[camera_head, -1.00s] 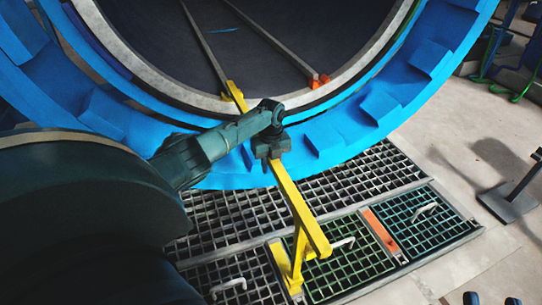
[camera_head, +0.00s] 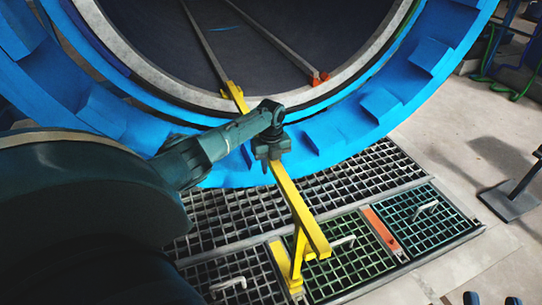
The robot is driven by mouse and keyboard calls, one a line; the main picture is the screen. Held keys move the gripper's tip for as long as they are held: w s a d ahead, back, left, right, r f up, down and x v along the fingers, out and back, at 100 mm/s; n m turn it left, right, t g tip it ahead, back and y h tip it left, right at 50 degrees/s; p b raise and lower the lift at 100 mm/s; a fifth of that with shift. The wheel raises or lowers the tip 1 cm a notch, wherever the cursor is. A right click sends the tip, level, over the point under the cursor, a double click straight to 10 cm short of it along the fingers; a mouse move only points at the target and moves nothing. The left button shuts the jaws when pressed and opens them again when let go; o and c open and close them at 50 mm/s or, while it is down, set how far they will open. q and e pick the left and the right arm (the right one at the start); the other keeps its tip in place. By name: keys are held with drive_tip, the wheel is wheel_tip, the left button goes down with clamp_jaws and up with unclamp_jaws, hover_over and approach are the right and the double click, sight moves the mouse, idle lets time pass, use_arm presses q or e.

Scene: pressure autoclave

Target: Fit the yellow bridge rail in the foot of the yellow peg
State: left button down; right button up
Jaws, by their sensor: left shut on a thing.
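The yellow bridge rail (camera_head: 296,207) slants from the blue vessel's mouth down to the right over the floor grating. Its near end has a leg that goes down to a yellow foot piece (camera_head: 293,284) by the grating. My left gripper (camera_head: 271,156) is shut on the rail along its upper part and hides a piece of it. A yellow peg (camera_head: 229,87) shows at the end of the left track inside the vessel. Yellow continues from the peg over the rim towards my gripper. I cannot tell whether rail and peg touch or are apart. My right gripper is out of view.
The blue vessel ring (camera_head: 395,100) with its blocks curves around the opening. An orange piece (camera_head: 318,78) ends the right track. Grating panels (camera_head: 425,225) with pale handles lie below. A dark stand (camera_head: 510,200) is on the open floor at the right.

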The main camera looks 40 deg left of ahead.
use_arm(q)
drive_tip(key=shift+f+b, duration=0.35)
drive_tip(key=shift+f, duration=0.1)
use_arm(e)
drive_tip(key=shift+f, duration=0.4)
use_arm(q)
drive_tip(key=shift+d+r, duration=0.1)
drive_tip(key=shift+r, duration=0.05)
use_arm(e)
drive_tip(key=shift+r, duration=0.2)
